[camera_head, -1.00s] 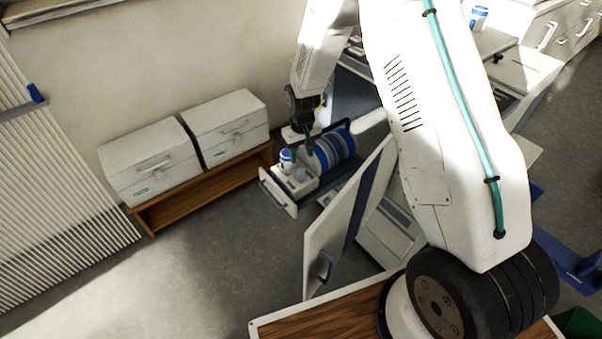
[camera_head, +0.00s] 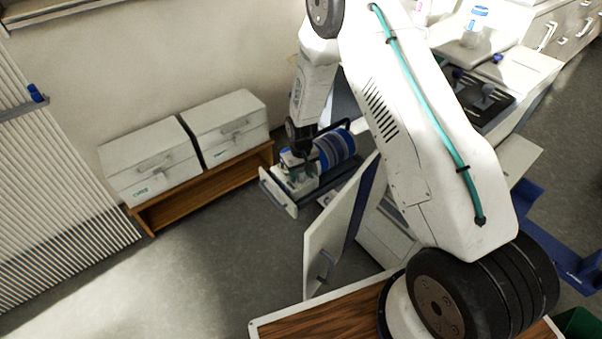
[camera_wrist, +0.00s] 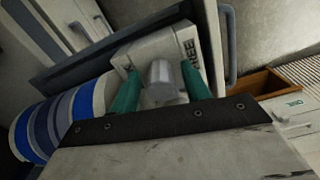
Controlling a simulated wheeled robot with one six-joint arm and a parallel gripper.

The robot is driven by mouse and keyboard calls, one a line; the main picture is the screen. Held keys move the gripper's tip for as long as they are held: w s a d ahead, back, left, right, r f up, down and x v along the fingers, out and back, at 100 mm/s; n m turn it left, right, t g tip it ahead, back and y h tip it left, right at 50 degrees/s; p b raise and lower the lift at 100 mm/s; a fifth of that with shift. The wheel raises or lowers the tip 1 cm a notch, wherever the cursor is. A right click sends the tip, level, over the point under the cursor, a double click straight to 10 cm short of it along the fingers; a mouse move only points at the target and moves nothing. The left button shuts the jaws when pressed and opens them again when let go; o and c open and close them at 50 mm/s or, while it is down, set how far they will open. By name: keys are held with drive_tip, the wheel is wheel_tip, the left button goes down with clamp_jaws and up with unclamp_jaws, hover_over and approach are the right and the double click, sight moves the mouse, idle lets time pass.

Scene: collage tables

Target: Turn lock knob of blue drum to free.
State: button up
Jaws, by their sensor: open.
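The blue drum (camera_head: 336,148) has blue, white and grey bands and lies on its side in a pulled-out drawer. It shows at the left of the wrist view (camera_wrist: 62,118). A pale grey lock knob (camera_wrist: 164,82) stands on a light block beside the drum. The block has a label reading "FREE" (camera_wrist: 187,50) near the right finger. My gripper (camera_wrist: 159,79) has its teal fingers open, one on each side of the knob. I cannot tell whether they touch it. In the head view my gripper (camera_head: 301,171) is low over the drawer, and the knob is hidden.
The drawer front (camera_head: 278,193) juts into the room. An open cabinet door (camera_head: 336,232) stands close to its right. Two white boxes (camera_head: 150,162) sit on a low wooden bench at the left. The floor in front of the drawer is clear.

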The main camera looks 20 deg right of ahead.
drive_tip(key=c, duration=1)
drive_tip(key=shift+n, duration=0.3)
drive_tip(key=n, duration=1.3)
drive_tip(key=shift+n, duration=2.1)
drive_tip(key=shift+w, duration=0.1)
